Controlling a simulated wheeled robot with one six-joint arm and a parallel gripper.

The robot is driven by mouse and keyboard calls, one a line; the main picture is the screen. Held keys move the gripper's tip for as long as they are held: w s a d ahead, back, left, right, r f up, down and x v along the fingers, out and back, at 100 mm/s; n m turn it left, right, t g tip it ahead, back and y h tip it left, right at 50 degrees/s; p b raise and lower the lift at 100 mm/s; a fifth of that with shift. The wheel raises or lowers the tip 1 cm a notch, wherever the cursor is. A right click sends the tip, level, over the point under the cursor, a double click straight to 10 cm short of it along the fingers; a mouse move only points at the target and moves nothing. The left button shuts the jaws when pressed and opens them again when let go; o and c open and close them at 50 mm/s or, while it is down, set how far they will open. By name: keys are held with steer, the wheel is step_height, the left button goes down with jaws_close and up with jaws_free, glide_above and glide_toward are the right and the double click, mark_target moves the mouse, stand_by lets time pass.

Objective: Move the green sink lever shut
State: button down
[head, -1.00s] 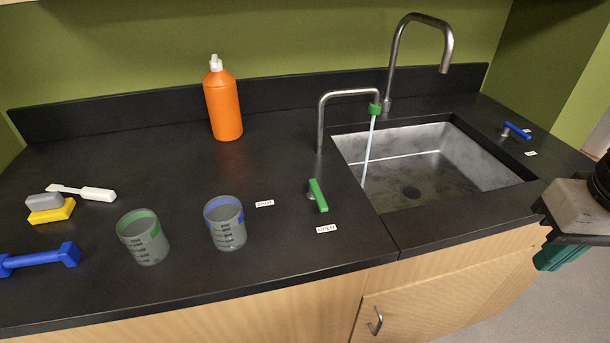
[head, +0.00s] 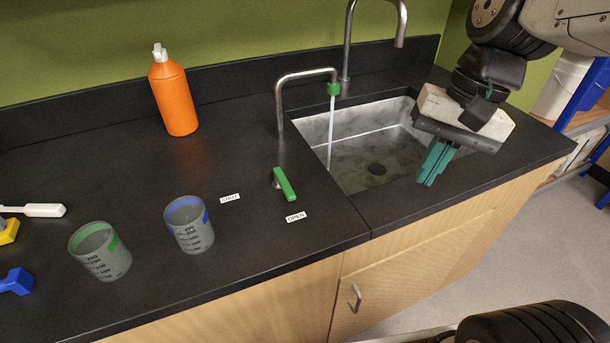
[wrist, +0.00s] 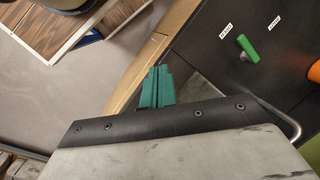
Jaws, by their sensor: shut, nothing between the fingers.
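The green lever (head: 285,184) stands on the black counter left of the sink, its handle pointing toward the OPEN label (head: 296,217). The SHUT label (head: 230,198) lies to the lever's left. Water runs from the green-tipped spout (head: 333,89) into the sink (head: 398,162). The lever also shows in the wrist view (wrist: 248,48), with the labels near it. My gripper (head: 428,180) has teal fingers, shut and empty, above the sink's front right part, well to the right of the lever and apart from it. It also shows in the wrist view (wrist: 157,86).
Two beakers, one green-banded (head: 100,252) and one blue-banded (head: 190,226), stand left of the lever. An orange bottle (head: 174,98) stands behind. A tall faucet (head: 347,45) rises behind the sink.

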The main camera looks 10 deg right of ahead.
mark_target(284, 188)
steer(key=w+a+f+m+g+y, duration=0.1)
steer(key=w+a+f+m+y, duration=0.1)
steer(key=w+m, duration=0.3)
steer(key=w+a+f+m+y, duration=0.3)
steer(key=w+m, duration=0.2)
steer(key=w, duration=0.6)
steer(key=shift+w+a+f+m+g+y, duration=0.2)
steer(key=shift+a+m+g+y, duration=0.1)
steer(key=shift+a+g+y, duration=0.1)
steer(key=shift+s, duration=0.1)
steer(key=x, duration=0.9)
steer(key=shift+s+a+f, duration=0.1)
steer(key=shift+a+f, duration=0.1)
steer(key=shift+a, duration=0.05)
steer(key=a, duration=0.2)
steer(key=shift+s+a+f, duration=0.1)
steer(key=shift+s+a, duration=0.15)
steer(key=shift+s, duration=0.1)
steer(key=shift+s+a, duration=0.2)
steer(key=shift+a, duration=0.6)
